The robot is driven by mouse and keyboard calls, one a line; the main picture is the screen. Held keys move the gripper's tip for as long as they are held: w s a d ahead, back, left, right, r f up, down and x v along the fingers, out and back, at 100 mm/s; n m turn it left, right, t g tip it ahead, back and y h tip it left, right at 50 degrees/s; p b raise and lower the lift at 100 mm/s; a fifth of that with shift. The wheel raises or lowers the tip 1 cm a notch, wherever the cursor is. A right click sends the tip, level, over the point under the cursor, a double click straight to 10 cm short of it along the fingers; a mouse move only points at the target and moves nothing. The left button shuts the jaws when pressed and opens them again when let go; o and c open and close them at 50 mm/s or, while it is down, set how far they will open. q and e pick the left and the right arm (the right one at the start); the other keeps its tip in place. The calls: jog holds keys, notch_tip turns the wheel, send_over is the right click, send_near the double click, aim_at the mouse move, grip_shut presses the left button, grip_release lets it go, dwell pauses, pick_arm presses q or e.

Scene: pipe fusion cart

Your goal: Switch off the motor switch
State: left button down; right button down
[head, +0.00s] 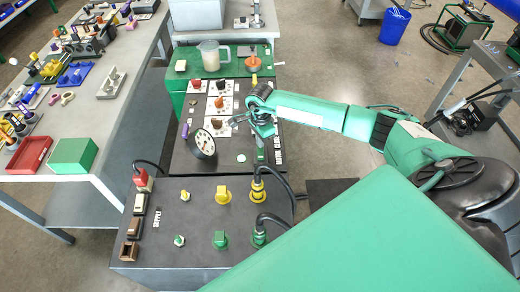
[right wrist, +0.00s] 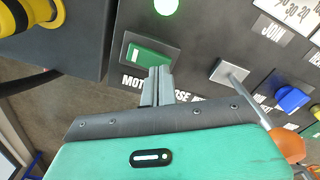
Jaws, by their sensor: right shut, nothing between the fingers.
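In the right wrist view a green rocker switch (right wrist: 146,56) sits in a dark frame on the black panel. The lettering beside it starts with "MOT" and is partly covered by my fingers. My right gripper (right wrist: 160,72) is shut and empty, its fingertips at the lower right edge of the switch; I cannot tell whether they touch it. In the head view my right gripper (head: 263,132) is over the right side of the panel. A lit green lamp (right wrist: 166,6) is above the switch. My left gripper is not in view.
A metal lever (right wrist: 229,73) and a blue knob (right wrist: 293,100) are right of the switch. A round gauge (head: 202,143) stands on the panel. Yellow and green plugs with black cables (head: 275,172) are at the near box. A grey bench (head: 125,100) is at left.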

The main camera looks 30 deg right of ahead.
jog(key=shift+f+b, duration=0.75)
jog(key=shift+f, duration=0.2)
jog(key=shift+r, duration=0.1)
jog(key=shift+r+p, duration=1.65)
jog(key=shift+r, duration=1.85)
jog(key=shift+f, duration=0.1)
